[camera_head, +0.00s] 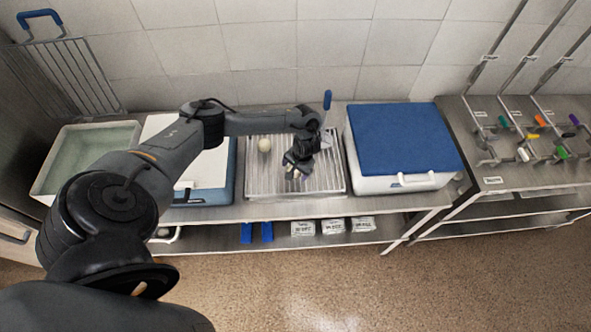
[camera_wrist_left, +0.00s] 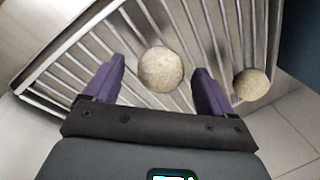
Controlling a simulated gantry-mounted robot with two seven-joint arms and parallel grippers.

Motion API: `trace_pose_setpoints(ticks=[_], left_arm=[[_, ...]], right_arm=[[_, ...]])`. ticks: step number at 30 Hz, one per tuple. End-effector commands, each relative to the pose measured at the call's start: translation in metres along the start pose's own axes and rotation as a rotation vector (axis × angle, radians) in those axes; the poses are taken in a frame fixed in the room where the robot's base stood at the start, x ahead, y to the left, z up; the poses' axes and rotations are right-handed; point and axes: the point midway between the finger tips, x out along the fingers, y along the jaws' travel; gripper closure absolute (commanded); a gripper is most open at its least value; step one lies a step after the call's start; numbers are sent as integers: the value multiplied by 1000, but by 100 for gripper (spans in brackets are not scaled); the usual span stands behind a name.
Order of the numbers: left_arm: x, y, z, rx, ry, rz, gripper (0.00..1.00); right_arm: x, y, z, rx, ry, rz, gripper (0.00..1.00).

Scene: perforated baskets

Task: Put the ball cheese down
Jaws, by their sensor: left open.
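A pale ball cheese (camera_wrist_left: 161,69) lies in the wire basket, between the purple fingertips of my left gripper (camera_wrist_left: 160,66) in the left wrist view, with gaps on both sides. A second pale ball (camera_wrist_left: 251,85) lies near the basket's edge, right of the fingers. In the head view, one ball (camera_head: 264,145) shows at the back of the basket (camera_head: 262,182). My left gripper (camera_head: 296,173) is open, low over the basket's middle. It mostly hides what lies beneath it there. My right gripper is in neither view.
A blue-lidded white box (camera_head: 405,140) stands close right of the basket. A white-lidded blue box (camera_head: 205,170) stands to its left, with a pale green bin (camera_head: 85,150) beyond. A blue handle (camera_head: 327,100) rises at the basket's back right.

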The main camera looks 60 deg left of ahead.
Motion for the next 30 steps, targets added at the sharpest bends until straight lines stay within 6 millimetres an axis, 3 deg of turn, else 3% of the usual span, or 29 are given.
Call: trace_pose_setpoints(ticks=[10, 12, 18, 23, 26, 29, 30], left_arm=[[-66, -1, -1, 2, 3, 1, 15], [-82, -2, -1, 2, 3, -1, 15], [-109, -2, -1, 2, 2, 0, 15], [-118, 3, 0, 10, 3, 4, 15], [-116, 20, 5, 65, 20, 25, 15], [-110, 62, 17, 187, 67, 79, 15], [-108, 86, 24, 252, 95, 111, 15]], right_arm=[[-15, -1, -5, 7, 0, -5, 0], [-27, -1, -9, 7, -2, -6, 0], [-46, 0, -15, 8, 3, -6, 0], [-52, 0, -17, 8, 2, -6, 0], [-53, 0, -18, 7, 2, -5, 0], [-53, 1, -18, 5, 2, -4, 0], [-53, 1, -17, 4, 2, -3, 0]])
